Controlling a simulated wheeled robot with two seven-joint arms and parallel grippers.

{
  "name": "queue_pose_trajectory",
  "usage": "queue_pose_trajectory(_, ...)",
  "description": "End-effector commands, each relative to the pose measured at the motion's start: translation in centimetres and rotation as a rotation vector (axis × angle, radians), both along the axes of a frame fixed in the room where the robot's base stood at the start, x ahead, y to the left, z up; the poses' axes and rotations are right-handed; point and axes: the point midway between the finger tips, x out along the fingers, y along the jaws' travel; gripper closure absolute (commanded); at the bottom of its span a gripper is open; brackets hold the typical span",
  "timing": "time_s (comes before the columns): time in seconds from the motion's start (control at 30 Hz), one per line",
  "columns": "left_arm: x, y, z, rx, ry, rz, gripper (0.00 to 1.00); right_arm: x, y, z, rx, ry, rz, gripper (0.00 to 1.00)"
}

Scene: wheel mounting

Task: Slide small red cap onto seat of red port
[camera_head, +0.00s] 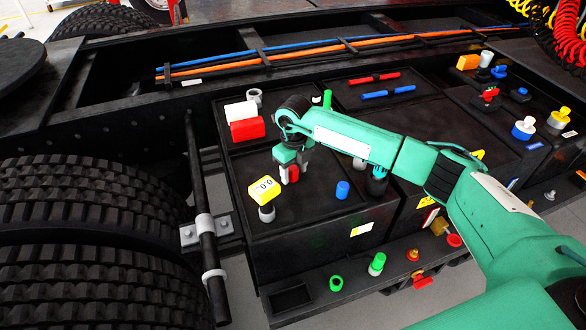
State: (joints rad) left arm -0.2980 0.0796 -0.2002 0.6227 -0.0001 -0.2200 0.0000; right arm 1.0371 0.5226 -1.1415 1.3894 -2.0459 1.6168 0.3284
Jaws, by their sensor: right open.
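My right gripper (289,170) reaches down over the top of the black box, its jaws open. A small red piece (293,174), which looks like the small red cap, shows at its fingertips. I cannot tell whether the fingers touch it, or whether it sits on a port; its underside and surroundings are partly hidden by the gripper. Which part is the red port is not clear from this view. My left gripper is not in view.
Large tires (85,205) stand at left. Bare black surface lies around the gripper.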

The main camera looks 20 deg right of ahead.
Motion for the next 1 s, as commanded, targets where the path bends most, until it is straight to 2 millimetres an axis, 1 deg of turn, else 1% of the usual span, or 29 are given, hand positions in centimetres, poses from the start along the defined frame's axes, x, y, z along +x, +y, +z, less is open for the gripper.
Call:
queue_pose_trajectory(0.17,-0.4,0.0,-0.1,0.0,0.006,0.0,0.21,0.0,0.0,-0.1,0.0,0.0,0.0,0.48)
queue_pose_trajectory(0.2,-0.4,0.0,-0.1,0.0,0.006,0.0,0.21,0.0,0.0,-0.1,0.0,0.0,0.0,0.55)
queue_pose_trajectory(0.27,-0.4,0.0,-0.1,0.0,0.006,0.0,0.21,0.0,0.0,-0.1,0.0,0.0,0.0,0.67)
queue_pose_trajectory(0.3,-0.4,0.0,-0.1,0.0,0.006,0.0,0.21,0.0,0.0,-0.1,0.0,0.0,0.0,0.75)
queue_pose_trajectory(0.37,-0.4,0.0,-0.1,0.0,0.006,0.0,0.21,0.0,0.0,0.0,0.0,0.0,0.0,0.87)
queue_pose_trajectory(0.4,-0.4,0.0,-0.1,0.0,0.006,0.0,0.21,0.0,0.0,0.0,0.0,0.0,0.0,0.95)
queue_pose_trajectory(0.77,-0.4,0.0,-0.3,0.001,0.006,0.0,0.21,0.0,0.0,0.3,0.001,-0.002,0.0,0.95)
queue_pose_trajectory(0.87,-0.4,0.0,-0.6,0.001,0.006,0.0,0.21,0.1,0.0,0.9,0.002,-0.002,0.001,0.95)
queue_pose_trajectory(1.0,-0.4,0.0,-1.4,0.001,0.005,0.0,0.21,0.1,0.0,2.9,0.0,-0.004,0.0,0.95)
